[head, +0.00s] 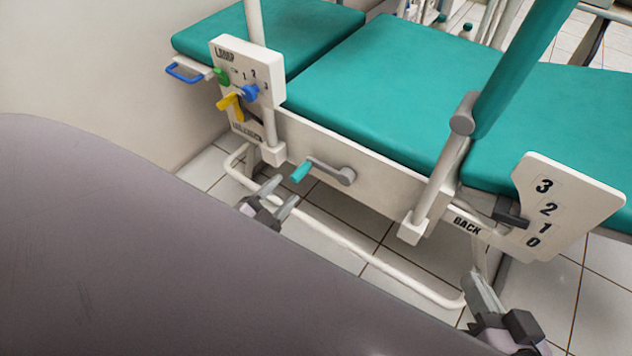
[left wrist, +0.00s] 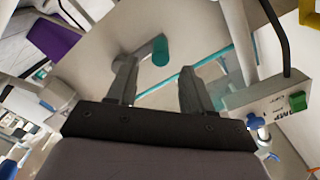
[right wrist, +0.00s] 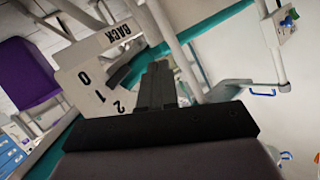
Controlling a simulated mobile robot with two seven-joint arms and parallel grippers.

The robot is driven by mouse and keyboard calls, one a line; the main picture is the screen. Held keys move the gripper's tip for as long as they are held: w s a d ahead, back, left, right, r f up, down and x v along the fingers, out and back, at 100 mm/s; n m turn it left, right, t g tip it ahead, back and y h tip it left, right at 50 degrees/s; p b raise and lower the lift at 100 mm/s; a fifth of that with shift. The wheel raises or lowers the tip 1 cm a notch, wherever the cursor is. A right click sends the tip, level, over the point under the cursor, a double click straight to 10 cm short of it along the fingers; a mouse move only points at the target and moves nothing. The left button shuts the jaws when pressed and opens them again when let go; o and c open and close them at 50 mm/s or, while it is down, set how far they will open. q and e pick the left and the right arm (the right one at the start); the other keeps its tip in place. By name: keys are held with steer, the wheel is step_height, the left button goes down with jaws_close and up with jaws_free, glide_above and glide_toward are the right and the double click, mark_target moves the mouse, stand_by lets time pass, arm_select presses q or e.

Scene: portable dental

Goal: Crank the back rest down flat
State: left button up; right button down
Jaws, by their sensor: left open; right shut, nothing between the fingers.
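A crank with a grey arm (head: 331,171) and a teal handle (head: 301,172) sits on the cream side rail of the teal chair. The teal handle also shows in the left wrist view (left wrist: 161,50), ahead of the fingers. My left gripper (head: 272,194) is open and empty, just below and left of the handle, apart from it. The BACK scale plate (head: 570,205), marked 3, 2, 1, 0, is at the right, with a dark pointer (head: 511,215) at its left edge. My right gripper (head: 480,290) is shut and empty below the plate.
A control panel (head: 248,70) with green, blue and yellow knobs stands left of the crank. A teal-padded armrest post (head: 462,118) rises between crank and scale. A white tube frame (head: 350,245) runs low beneath the rail. A blue handle (head: 185,73) sits at the far left.

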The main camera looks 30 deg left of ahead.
mark_target(293, 180)
arm_select(q)
steer(key=w+b, duration=0.2)
steer(key=w, duration=0.4)
steer(key=shift+d, duration=0.2)
steer(key=shift+w, duration=0.55)
arm_select(e)
steer(key=shift+s+d+f+n+t+h, duration=0.15)
steer(key=shift+d+n+t+h, duration=0.3)
steer(key=shift+d, duration=0.4)
arm_select(q)
jaws_close()
